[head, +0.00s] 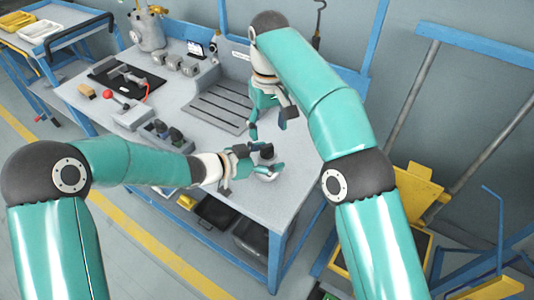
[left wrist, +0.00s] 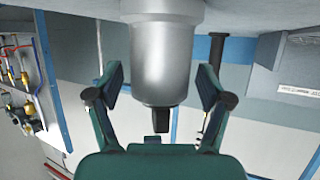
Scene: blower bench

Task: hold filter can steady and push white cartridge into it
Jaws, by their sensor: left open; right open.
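A silver can (left wrist: 165,60), which looks like the filter can, stands between my left gripper's two fingers in the left wrist view, where the picture is upside down. A short black piece (left wrist: 161,120) sticks out of its end. In the head view the can is largely hidden by my left gripper (head: 262,160), with a dark round top (head: 267,151) showing near the bench's right front. My left gripper (left wrist: 160,95) is open around the can, with gaps on both sides. My right gripper (head: 270,122) is open and empty, behind and above the can. I cannot make out the white cartridge.
A grooved grey tray (head: 222,109) lies behind the grippers. A holder with several dark-topped pieces (head: 165,133), a red-knobbed lever (head: 113,103) and a black mat (head: 128,78) are to the left. The bench's front right corner (head: 268,210) is clear.

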